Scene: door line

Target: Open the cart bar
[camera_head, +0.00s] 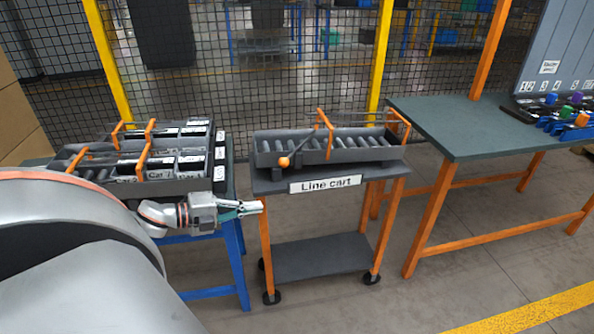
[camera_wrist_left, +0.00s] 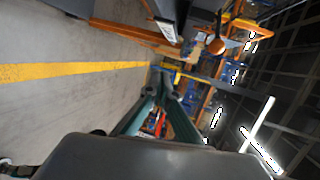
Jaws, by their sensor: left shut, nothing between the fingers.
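The line cart (camera_head: 325,183) stands in the middle of the head view, with a grey roller tray (camera_head: 350,158) on top. At the tray's left front is a dark lever bar with an orange ball knob (camera_head: 284,162). The bar slants up to the right from the knob. My left gripper (camera_head: 262,206) is left of the cart's label, lower than the knob and apart from it. Its fingers are shut and empty. In the left wrist view the gripper (camera_wrist_left: 163,82) points forward, and the orange knob (camera_wrist_left: 216,46) shows to its upper right. My right gripper is not in view.
A blue-legged table (camera_head: 238,262) with roller trays of labelled boxes stands left of the cart. A green-topped bench (camera_head: 455,125) with orange legs stands to the right. A mesh fence (camera_head: 250,75) with yellow posts runs behind. The floor in front of the cart is clear.

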